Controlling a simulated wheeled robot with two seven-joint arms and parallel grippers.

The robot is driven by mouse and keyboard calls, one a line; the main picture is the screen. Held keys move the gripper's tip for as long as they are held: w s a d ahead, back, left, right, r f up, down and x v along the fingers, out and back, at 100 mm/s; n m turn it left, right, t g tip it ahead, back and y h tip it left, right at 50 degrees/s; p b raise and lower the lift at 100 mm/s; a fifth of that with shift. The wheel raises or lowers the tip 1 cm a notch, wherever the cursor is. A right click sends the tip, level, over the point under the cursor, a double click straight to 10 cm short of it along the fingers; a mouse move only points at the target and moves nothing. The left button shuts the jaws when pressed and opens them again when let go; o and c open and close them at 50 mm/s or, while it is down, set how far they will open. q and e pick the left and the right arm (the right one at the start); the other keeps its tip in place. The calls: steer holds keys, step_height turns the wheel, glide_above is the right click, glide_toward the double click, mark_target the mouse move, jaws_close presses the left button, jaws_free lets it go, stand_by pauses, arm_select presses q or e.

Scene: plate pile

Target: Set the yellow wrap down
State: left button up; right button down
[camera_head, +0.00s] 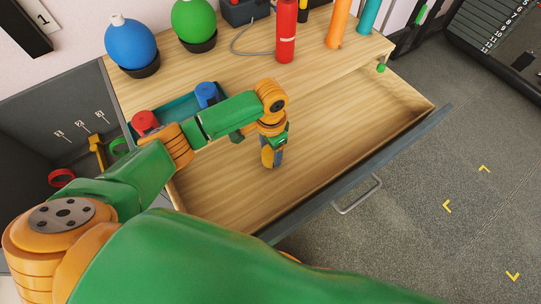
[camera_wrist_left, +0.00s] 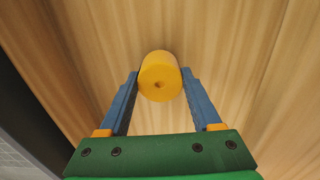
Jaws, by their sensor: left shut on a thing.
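My left gripper (camera_head: 274,160) points down over the bare wooden floor of the open drawer (camera_head: 330,130). It is shut on the yellow wrap (camera_head: 266,157), a short roll with a small hole in its end. In the left wrist view, the yellow wrap (camera_wrist_left: 159,75) sits between the two blue fingertips of the left gripper (camera_wrist_left: 160,84), with wood grain behind it. I cannot tell whether the wrap touches the wood. My right gripper is not in view.
A teal tray (camera_head: 172,113) with a red roll (camera_head: 145,122) and a blue roll (camera_head: 207,94) lies at the drawer's left. A blue ball (camera_head: 130,43), a green ball (camera_head: 194,20) and a red bottle (camera_head: 286,32) stand behind. The drawer's right part is clear.

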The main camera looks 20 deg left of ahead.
mark_target(271, 152)
arm_select(q)
steer(key=shift+f, duration=0.8)
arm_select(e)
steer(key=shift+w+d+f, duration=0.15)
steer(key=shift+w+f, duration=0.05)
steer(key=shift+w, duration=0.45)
arm_select(q)
steer(key=o, duration=1.4)
steer(key=shift+c, duration=0.2)
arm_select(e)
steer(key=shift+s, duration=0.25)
arm_select(q)
step_height(271, 152, up, 12)
steer(key=p, duration=0.4)
steer(key=shift+r, duration=0.15)
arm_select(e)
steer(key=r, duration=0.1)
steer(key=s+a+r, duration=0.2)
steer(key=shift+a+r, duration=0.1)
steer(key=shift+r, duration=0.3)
